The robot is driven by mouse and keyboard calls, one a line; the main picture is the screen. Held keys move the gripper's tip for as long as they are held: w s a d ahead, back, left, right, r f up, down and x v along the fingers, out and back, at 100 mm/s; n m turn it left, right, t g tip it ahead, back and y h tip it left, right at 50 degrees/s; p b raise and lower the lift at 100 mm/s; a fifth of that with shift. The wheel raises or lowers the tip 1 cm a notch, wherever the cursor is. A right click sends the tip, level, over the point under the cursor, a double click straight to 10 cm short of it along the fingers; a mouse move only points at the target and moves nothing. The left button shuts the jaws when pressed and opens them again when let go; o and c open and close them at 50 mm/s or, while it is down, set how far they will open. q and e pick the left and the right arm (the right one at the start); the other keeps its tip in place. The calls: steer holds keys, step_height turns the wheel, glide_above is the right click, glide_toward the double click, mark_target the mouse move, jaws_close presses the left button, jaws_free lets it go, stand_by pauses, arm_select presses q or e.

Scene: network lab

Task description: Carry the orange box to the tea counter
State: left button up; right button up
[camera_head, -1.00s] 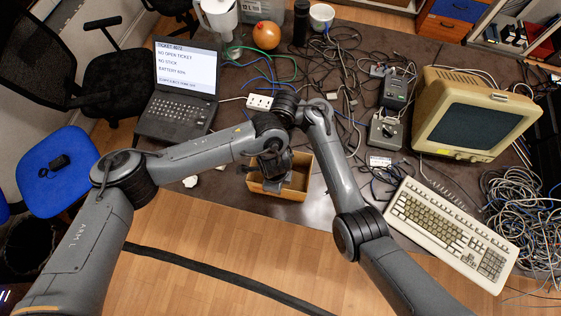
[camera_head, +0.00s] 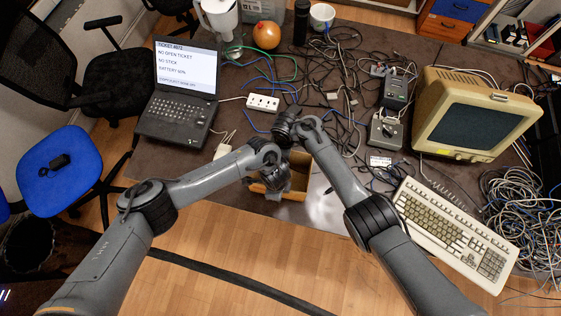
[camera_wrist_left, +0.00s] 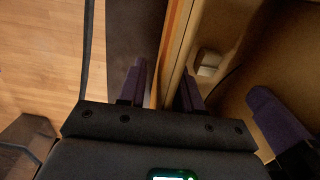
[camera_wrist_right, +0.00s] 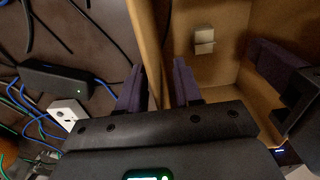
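An open-topped tan-orange cardboard box (camera_head: 292,194) stands at the table's front edge, partly hidden by my wrists. A small pale block (camera_wrist_left: 208,62) lies inside it; it also shows in the right wrist view (camera_wrist_right: 204,40). My left gripper (camera_wrist_left: 163,84) has its two fingers on either side of one box wall, with some gap between them. My right gripper (camera_wrist_right: 158,86) straddles another wall in the same way, with a gap beside the wall. Neither appears clamped. I cannot pick out the tea counter for certain.
A laptop (camera_head: 178,105) stands left of the box. A power strip (camera_head: 262,103) and loose cables lie behind it. A keyboard (camera_head: 450,232) and beige monitor (camera_head: 475,115) stand to the right. A jug (camera_head: 215,18) and cup (camera_head: 321,16) stand at the back.

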arm_select(q)
jaws_close()
arm_select(e)
jaws_close()
arm_select(q)
steer(key=shift+r, duration=0.1)
arm_select(e)
steer(key=shift+r, duration=0.15)
